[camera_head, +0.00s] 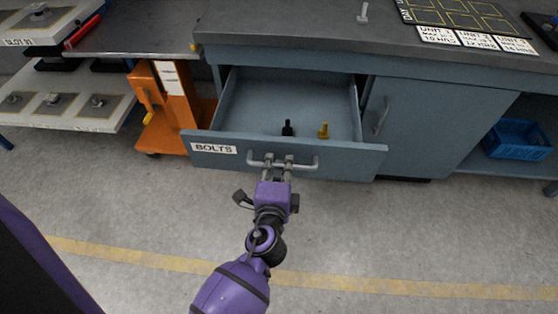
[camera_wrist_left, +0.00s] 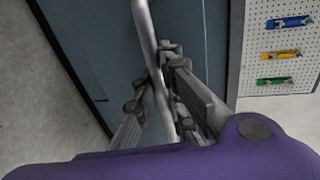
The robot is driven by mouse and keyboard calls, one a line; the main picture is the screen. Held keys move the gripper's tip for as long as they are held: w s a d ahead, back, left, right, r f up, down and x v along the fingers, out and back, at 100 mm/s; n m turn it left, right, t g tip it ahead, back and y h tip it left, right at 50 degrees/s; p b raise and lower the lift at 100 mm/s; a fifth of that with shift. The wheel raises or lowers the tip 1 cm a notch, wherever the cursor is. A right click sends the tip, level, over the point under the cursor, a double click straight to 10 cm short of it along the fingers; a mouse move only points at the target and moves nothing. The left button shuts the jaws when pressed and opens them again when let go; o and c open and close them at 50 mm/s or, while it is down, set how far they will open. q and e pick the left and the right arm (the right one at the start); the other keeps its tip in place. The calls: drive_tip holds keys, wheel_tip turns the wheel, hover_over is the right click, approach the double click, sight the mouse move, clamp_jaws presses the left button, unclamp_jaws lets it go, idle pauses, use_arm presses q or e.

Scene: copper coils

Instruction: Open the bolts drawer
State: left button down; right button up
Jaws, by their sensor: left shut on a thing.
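The bolts drawer (camera_head: 350,158) is blue-grey with a white label reading BOLTS (camera_head: 214,149). It stands pulled out from the workbench, and its inside shows from above. A black bolt-like piece (camera_head: 288,128) and a yellow one (camera_head: 323,130) stand in it near the front. In the left wrist view the handle (camera_wrist_left: 147,35) runs between the fingers (camera_wrist_left: 165,95). My right gripper is not in view.
A cabinet door with a handle (camera_head: 381,116) is closed right of the drawer. An orange trolley (camera_head: 160,108) stands close on the left. A blue crate (camera_head: 518,138) sits on a low shelf at right. The floor in front is clear, with a yellow line (camera_head: 400,286).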

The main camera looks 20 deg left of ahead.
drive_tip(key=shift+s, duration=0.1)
use_arm(q)
drive_tip(key=c, duration=1.8)
unclamp_jaws()
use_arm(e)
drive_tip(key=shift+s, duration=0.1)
use_arm(q)
drive_tip(key=v, duration=0.7)
drive_tip(key=shift+s, duration=0.25)
drive_tip(key=shift+d, duration=0.15)
